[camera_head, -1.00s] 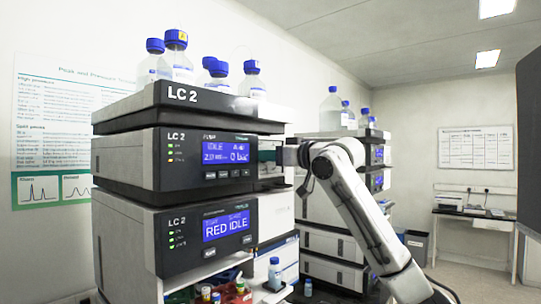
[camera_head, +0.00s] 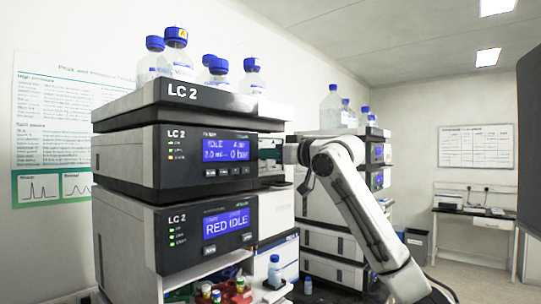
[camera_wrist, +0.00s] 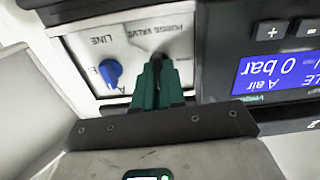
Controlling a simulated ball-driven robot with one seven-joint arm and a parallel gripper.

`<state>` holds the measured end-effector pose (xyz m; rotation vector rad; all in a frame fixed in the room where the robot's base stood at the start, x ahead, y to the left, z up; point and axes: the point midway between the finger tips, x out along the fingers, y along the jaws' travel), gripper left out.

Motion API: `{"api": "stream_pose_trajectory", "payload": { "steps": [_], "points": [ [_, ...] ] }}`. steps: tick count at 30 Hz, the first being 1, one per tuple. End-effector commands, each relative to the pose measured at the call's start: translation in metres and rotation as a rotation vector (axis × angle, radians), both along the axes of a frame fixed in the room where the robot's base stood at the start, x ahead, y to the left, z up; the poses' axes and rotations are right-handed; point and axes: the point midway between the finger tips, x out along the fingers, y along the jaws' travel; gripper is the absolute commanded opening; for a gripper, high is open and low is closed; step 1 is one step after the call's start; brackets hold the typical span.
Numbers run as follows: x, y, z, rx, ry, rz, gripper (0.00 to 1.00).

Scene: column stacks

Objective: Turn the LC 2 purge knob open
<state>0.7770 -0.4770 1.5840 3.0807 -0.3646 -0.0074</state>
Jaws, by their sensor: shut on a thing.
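The LC 2 stack (camera_head: 190,150) stands in the middle left of the head view. Its pump module display reads IDLE and 0 bar. In the wrist view, which is upside down, the pale valve panel (camera_wrist: 130,38) carries the label PURGE VALVE and a blue LINE knob (camera_wrist: 110,73). My gripper (camera_wrist: 159,62) has its green fingers close together at the purge valve position, shut on the purge knob. The fingers cover nearly all of that knob, so its angle cannot be read. In the head view my gripper (camera_head: 270,149) reaches the pump's right side from the right.
Blue-capped bottles (camera_head: 215,70) stand on top of LC 2. A second stack (camera_head: 335,240) stands close behind my arm. A small bottle (camera_head: 274,272) and a vial tray (camera_head: 225,290) are below. The pump display (camera_wrist: 275,75) lies right of my fingers in the wrist view.

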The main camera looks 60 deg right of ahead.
Motion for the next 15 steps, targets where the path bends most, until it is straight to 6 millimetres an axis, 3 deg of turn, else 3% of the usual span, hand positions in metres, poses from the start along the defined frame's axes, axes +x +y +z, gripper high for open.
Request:
{"api": "stream_pose_trajectory", "payload": {
  "steps": [15],
  "points": [
    [0.0007,0.0015,-0.0030,-0.379,0.091,0.001,0.00]
  ]
}}
